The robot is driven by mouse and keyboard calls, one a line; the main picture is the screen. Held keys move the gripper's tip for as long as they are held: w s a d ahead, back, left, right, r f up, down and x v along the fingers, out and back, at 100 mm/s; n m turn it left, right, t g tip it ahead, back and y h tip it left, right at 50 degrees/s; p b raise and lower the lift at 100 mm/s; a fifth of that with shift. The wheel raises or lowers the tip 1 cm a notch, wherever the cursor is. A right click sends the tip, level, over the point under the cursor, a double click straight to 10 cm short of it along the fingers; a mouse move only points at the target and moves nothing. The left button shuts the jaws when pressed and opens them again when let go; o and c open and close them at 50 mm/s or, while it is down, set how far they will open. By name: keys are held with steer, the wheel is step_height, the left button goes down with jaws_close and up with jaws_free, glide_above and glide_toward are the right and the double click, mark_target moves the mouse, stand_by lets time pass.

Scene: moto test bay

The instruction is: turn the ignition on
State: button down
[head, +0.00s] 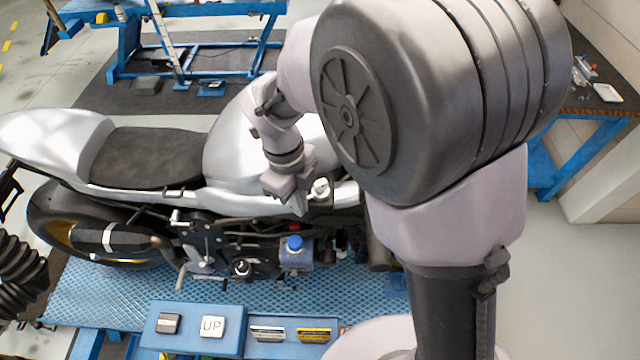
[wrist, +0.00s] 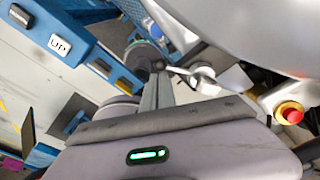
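The silver motorcycle (head: 255,140) stands on a blue lift, and its dark seat is to the left of the tank. My gripper (head: 301,208) points down beside the right part of the tank in the head view. In the wrist view its two grey fingers (wrist: 158,92) lie side by side with almost no gap, and nothing clear shows between them. A small pale fitting (head: 320,188) is just right of the fingers. A silvery lever-like part (wrist: 197,77) shows past the fingertips in the wrist view; I cannot tell whether they touch it. No ignition switch or key is clearly recognisable.
A red button with a yellow base (wrist: 290,112) is right of my gripper in the wrist view. A blue panel with an UP button (head: 212,326) stands in front of the lift. A blue-capped part (head: 295,245) sits low on the motorcycle. A workbench (head: 600,100) is at right.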

steer(key=shift+w+a+f, duration=0.15)
steer(key=shift+a+f, duration=0.05)
steer(key=shift+f, duration=0.9)
step_height(320, 180, up, 9)
steer(key=p, duration=0.5)
steer(key=shift+s+d+r, duration=0.15)
steer(key=shift+s+d, duration=0.25)
steer(key=shift+d, duration=0.05)
